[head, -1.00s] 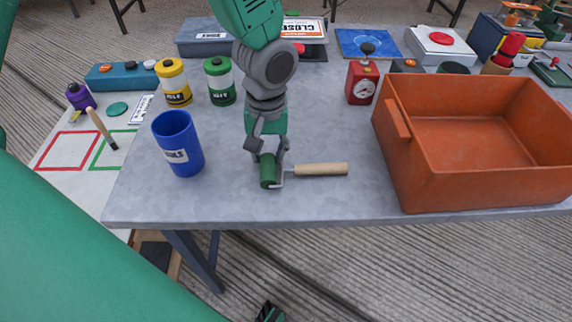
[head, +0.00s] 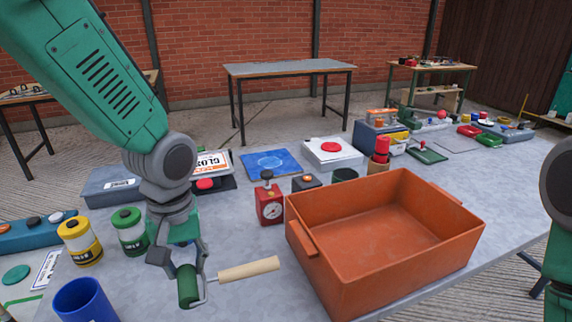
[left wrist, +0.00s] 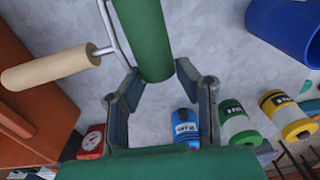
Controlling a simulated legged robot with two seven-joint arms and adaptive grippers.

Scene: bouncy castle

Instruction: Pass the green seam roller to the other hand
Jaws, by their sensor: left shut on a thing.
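My left gripper (head: 183,263) is shut on the green seam roller (head: 187,289), gripping it at its green drum. The roller's pale wooden handle (head: 250,269) sticks out to the right, free of the fingers, joined by a thin metal frame. In the left wrist view the green drum (left wrist: 148,38) lies between the fingertips and the handle (left wrist: 45,68) points left. The roller appears held near the front of the grey table (head: 245,303); its exact height is unclear. At the right edge a part of my right arm (head: 558,190) shows, but its gripper is out of view.
An orange bin (head: 315,280) stands right of the roller, near the handle's end. A blue cup (head: 85,302) and yellow (head: 80,243) and green-lidded (head: 130,233) jars stand left. A red timer (head: 269,204) stands behind. A blue jar (left wrist: 185,125) shows in the left wrist view.

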